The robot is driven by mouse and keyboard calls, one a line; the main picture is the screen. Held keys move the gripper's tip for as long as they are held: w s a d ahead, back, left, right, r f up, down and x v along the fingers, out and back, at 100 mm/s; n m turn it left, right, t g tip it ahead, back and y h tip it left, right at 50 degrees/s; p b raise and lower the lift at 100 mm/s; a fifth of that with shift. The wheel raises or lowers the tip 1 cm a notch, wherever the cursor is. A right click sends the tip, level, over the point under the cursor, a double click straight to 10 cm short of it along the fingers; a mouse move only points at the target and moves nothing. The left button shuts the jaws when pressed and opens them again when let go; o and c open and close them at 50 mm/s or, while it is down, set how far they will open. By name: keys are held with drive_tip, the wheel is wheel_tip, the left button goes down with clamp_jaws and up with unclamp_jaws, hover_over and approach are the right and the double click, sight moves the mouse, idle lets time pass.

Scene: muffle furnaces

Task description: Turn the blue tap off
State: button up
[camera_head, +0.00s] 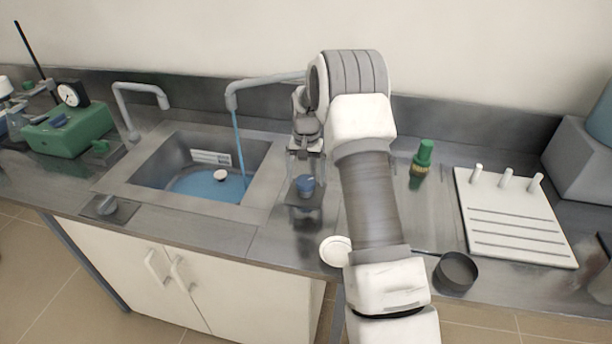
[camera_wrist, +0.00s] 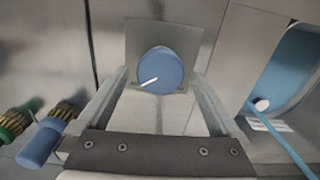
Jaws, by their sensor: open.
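The blue tap knob (camera_head: 305,184) sits on a square grey plate on the counter, right of the sink. In the wrist view the blue knob (camera_wrist: 163,68) shows a white pointer mark toward the lower left. My gripper (camera_head: 305,160) is open and points down at the knob. In the wrist view its fingers (camera_wrist: 160,74) stand on either side of the knob with gaps; contact is not visible. Blue water (camera_head: 239,150) runs from the right-hand spout (camera_head: 262,83) into the sink; the stream also shows in the wrist view (camera_wrist: 288,143).
The sink (camera_head: 150,178) holds blue water and a small white round piece. A left spout (camera_head: 138,92) shows no stream. A green fitting (camera_head: 421,165), white rack (camera_head: 515,225), dark pan (camera_head: 456,272) and white dish (camera_head: 334,250) are near my arm.

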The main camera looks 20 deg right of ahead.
drive_tip(key=c, duration=1.4)
drive_tip(key=shift+o, duration=0.2)
drive_tip(key=shift+m, duration=0.3)
drive_tip(key=m, duration=0.2)
drive_tip(key=shift+m, duration=2.2)
drive_tip(key=shift+d, duration=0.1)
drive_tip(key=o, duration=1.4)
drive_tip(key=shift+s, duration=0.1)
drive_tip(key=shift+c, duration=0.2)
